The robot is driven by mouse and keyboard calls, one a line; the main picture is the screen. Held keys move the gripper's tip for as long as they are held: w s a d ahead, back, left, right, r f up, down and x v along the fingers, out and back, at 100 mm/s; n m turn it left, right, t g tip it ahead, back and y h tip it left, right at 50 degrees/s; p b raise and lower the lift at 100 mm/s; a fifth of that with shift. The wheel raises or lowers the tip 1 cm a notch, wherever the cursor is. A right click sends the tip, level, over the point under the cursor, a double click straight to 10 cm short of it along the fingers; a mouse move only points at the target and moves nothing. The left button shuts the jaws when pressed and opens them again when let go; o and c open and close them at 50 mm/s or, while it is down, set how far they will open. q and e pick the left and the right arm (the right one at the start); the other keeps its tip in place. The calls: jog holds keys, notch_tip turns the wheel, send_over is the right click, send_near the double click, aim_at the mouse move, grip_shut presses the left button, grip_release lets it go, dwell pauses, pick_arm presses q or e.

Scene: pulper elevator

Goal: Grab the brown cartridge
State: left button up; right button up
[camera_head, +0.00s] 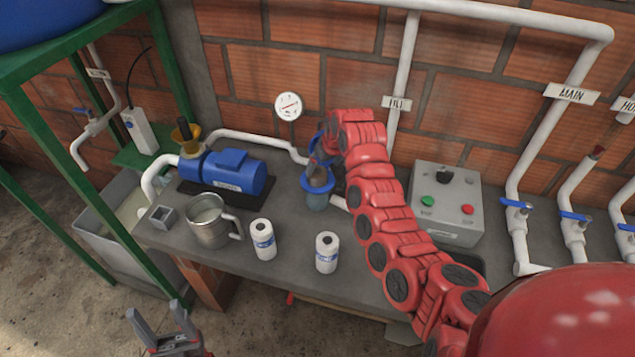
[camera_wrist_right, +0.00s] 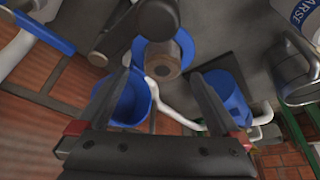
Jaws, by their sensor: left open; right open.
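The brown cartridge (camera_wrist_right: 162,62) shows in the right wrist view as a brown cylinder with a dark centre hole, inside a blue ring (camera_wrist_right: 152,46). In the head view its brownish top (camera_head: 317,173) shows at the blue-rimmed filter bowl (camera_head: 316,200), beside the blue motor pump. My right gripper (camera_wrist_right: 160,78) is open, its two dark fingers on either side of the cartridge in the picture; contact cannot be told. In the head view the right hand is mostly hidden by its own red arm. My left gripper (camera_head: 155,318) is open and empty at the lower left, in front of the bench.
Two white cartridges (camera_head: 263,240) (camera_head: 327,252) and a metal jug (camera_head: 208,222) stand at the bench front. The blue pump (camera_head: 235,172) is left of the bowl; a control box (camera_head: 446,200) is right. A blue cup-like part (camera_wrist_right: 130,100) is close to the right fingers.

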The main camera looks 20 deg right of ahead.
aim_at(318, 171)
jog(key=shift+w+f, duration=0.25)
jog(key=shift+f, duration=0.2)
jog(key=shift+w+a+f+p, duration=0.15)
jog(key=shift+w+f+p, duration=0.15)
jog(key=shift+p, duration=0.35)
jog(key=shift+w+a+f+p, duration=0.25)
jog(key=shift+w+f+p, duration=0.25)
jog(key=shift+f, duration=0.25)
jog(key=shift+x, duration=0.9)
jog(key=shift+w+f, duration=0.1)
jog(key=shift+f, duration=0.25)
grip_shut()
